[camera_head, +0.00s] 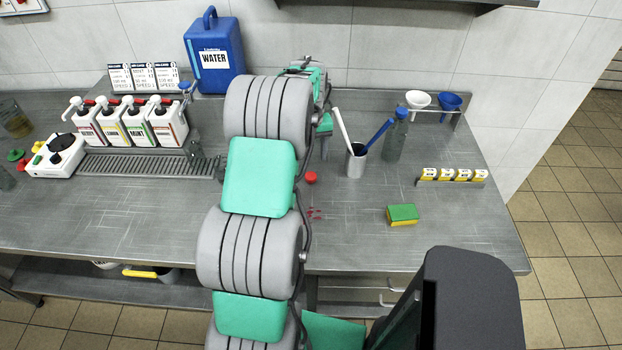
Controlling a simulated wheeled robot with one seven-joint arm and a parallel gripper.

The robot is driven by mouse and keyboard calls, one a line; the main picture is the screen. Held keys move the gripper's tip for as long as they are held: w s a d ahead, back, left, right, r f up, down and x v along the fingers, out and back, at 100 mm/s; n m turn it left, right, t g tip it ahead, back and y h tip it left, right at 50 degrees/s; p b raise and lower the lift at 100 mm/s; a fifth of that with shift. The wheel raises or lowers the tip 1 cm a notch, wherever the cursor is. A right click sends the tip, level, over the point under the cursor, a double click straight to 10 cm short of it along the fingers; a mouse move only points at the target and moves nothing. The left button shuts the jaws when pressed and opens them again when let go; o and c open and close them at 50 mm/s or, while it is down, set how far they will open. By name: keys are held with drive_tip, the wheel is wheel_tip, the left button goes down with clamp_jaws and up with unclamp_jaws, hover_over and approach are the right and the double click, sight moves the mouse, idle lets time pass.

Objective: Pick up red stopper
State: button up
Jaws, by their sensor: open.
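A red stopper (311,177) sits on the steel bench, just right of my arm's teal-covered link. It is small and round-looking from above. My arm rises through the middle of the view and hides part of the bench behind it. The far end of my arm reaches over the bench, behind and slightly right of the stopper. My gripper's fingers cannot be made out there. Nothing visible touches the stopper.
A metal cup (356,163) with two tools and a clear bottle (396,138) stand to the right. A green-yellow sponge (402,214) lies farther right. A blue water canister (214,60) stands at the back left.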

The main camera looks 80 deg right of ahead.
sight(311, 175)
wheel_tip(311, 175, down, 8)
drive_tip(key=p, duration=0.2)
drive_tip(key=shift+a+r+p, duration=0.1)
drive_tip(key=shift+p, duration=0.3)
clamp_jaws()
